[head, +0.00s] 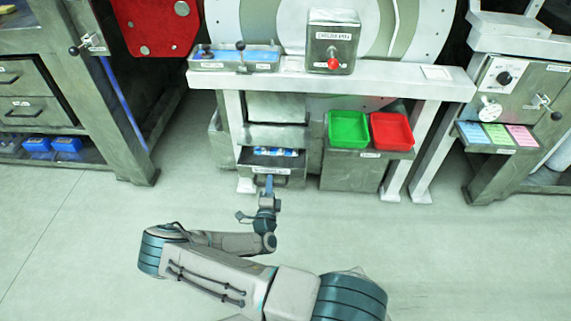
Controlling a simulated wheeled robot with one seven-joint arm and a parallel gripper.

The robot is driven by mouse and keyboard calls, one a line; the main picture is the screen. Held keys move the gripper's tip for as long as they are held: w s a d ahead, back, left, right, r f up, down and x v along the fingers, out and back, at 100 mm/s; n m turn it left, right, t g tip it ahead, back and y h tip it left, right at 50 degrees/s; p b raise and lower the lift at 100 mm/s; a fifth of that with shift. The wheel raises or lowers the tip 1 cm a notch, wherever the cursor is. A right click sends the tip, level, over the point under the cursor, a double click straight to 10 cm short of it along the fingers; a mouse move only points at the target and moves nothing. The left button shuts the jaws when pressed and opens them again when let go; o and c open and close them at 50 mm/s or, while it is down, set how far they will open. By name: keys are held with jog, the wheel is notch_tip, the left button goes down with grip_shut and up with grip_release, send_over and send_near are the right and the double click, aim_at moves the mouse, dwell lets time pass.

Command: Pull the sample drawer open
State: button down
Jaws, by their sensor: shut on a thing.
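The sample drawer (247,157) is a grey metal drawer low in the frame of the drum station. It stands partly out, and blue and white items (272,152) show inside it. A white label (271,171) is on its front. My gripper (269,182) is at the drawer front, just below the label, shut on the drawer handle. The fingers and my wrist hide most of the handle.
A green tray (348,130) and a red tray (391,131) sit on a box right of the drawer. Table legs (400,165) stand farther right. A cabinet (40,95) is at the left. The floor (440,255) in front is clear.

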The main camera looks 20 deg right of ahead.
jog(key=r+p+v, duration=0.1)
jog(key=v, duration=0.6)
jog(key=shift+s+a+p, duration=0.15)
jog(key=shift+s+p, duration=0.1)
jog(key=shift+p, duration=0.15)
jog(key=shift+r, duration=0.1)
jog(key=c, duration=1.9)
grip_release()
jog(key=p+v, duration=0.1)
jog(key=v, duration=1.3)
jog(key=shift+w+p, duration=0.1)
jog(key=shift+p, duration=0.2)
jog(key=shift+r, duration=0.1)
